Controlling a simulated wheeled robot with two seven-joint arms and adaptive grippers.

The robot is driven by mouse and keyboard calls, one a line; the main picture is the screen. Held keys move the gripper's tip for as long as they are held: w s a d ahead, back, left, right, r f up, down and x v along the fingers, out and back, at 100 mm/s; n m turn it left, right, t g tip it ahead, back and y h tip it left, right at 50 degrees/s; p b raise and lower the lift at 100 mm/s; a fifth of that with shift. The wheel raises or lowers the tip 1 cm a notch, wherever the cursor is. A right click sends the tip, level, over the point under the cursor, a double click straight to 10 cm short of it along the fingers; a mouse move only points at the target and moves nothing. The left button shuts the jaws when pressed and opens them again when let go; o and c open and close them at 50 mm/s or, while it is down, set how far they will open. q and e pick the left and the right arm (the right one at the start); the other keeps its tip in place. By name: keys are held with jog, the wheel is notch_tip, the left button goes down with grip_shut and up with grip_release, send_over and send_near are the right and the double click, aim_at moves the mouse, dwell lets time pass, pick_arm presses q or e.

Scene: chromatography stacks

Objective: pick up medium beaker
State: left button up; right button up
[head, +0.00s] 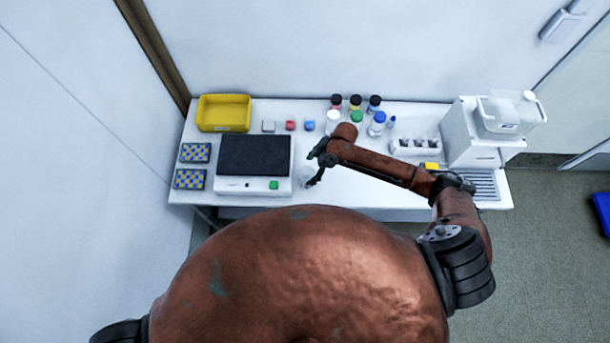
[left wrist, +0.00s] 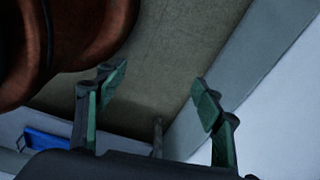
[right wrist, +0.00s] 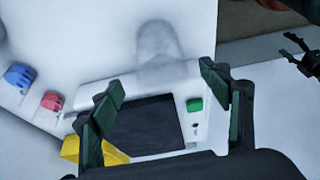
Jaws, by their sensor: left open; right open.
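A clear glass beaker (head: 306,174) stands on the white bench just right of the black-topped device, partly hidden by my right gripper. In the right wrist view the beaker (right wrist: 158,48) shows as a pale, see-through shape beyond the fingertips. My right gripper (head: 315,168) is open, low over the bench and close beside the beaker, with its fingers pointing left. Its fingers (right wrist: 162,84) frame empty space in the right wrist view; whether they touch the glass I cannot tell. My left gripper (left wrist: 159,88) is open and empty over the floor, outside the head view.
The black-topped device (head: 254,156) stands left of the beaker. Bottles with coloured caps, among them a blue-capped one (head: 377,124), stand behind my right arm. A yellow bin (head: 224,113) is at the back left. A white machine (head: 470,140) stands at the right end.

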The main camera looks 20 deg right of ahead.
aim_at(306, 178)
jog(key=shift+d+f, duration=0.25)
jog(key=shift+f, duration=0.3)
jog(key=shift+f+b, duration=0.15)
jog(key=shift+b, duration=0.2)
jog(key=shift+w+a+f, duration=0.1)
jog(key=shift+f, duration=0.25)
jog(key=shift+w+a+f, duration=0.1)
jog(key=shift+a+f, duration=0.05)
jog(key=shift+f, duration=0.25)
jog(key=x, duration=0.2)
jog(key=p+x, duration=0.1)
jog(key=x, duration=0.2)
jog(key=shift+s+f, duration=0.1)
jog(key=shift+s, duration=0.15)
jog(key=shift+f, duration=0.35)
pick_arm(q)
jog(key=shift+a, duration=0.15)
jog(key=shift+s, duration=0.1)
jog(key=shift+s, duration=0.15)
pick_arm(e)
jog(key=c, duration=1.3)
